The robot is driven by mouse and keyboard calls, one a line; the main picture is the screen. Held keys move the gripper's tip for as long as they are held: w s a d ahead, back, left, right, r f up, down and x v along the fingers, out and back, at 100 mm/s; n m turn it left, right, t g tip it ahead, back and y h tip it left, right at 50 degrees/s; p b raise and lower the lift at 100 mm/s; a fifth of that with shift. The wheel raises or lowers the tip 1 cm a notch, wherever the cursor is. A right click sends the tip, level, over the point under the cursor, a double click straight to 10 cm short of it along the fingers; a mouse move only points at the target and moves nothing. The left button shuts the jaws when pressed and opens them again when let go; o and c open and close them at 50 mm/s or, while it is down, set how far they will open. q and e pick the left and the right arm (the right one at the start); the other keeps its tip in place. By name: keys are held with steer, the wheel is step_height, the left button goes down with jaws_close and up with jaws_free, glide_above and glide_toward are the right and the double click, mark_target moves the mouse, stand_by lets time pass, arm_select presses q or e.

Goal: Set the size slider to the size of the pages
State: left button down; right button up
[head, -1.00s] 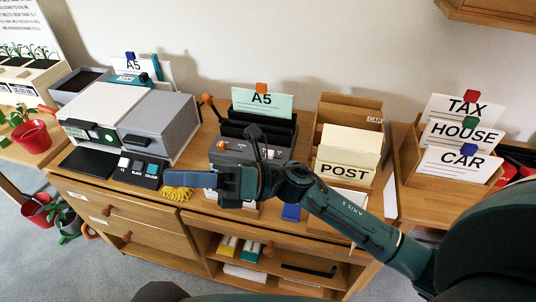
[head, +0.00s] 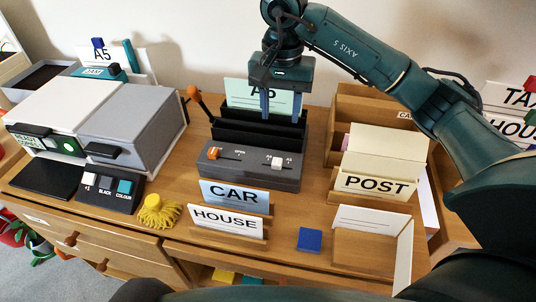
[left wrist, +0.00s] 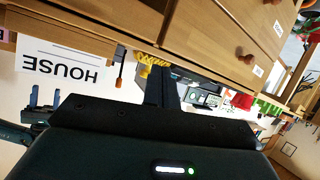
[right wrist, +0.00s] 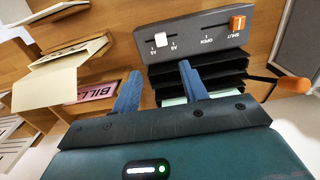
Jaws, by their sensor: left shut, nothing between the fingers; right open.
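The size slider's white knob (head: 277,162) sits on the front of a grey binding machine (head: 235,178); it also shows in the right wrist view (right wrist: 164,40), between small size marks that I cannot read surely. A pale green A5 sheet (head: 240,92) stands in the black slots behind. My right gripper (head: 281,112) is open and empty, pointing down over the black slots, behind the knob and apart from it. Its two blue fingers show in the right wrist view (right wrist: 160,75). My left gripper (left wrist: 162,85) is shut and empty, low before the cabinet front.
An orange slider (head: 213,153) is near SHUT; an orange-tipped lever (head: 194,92) stands left of the machine. CAR (head: 234,195) and HOUSE (head: 225,220) cards stand in front. A printer (head: 135,115), a POST holder (head: 374,185) and a blue block (head: 309,239) are around.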

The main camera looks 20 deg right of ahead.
mark_target(278, 159)
steer(key=f, duration=1.4)
steer(key=shift+w, duration=0.2)
jaws_close()
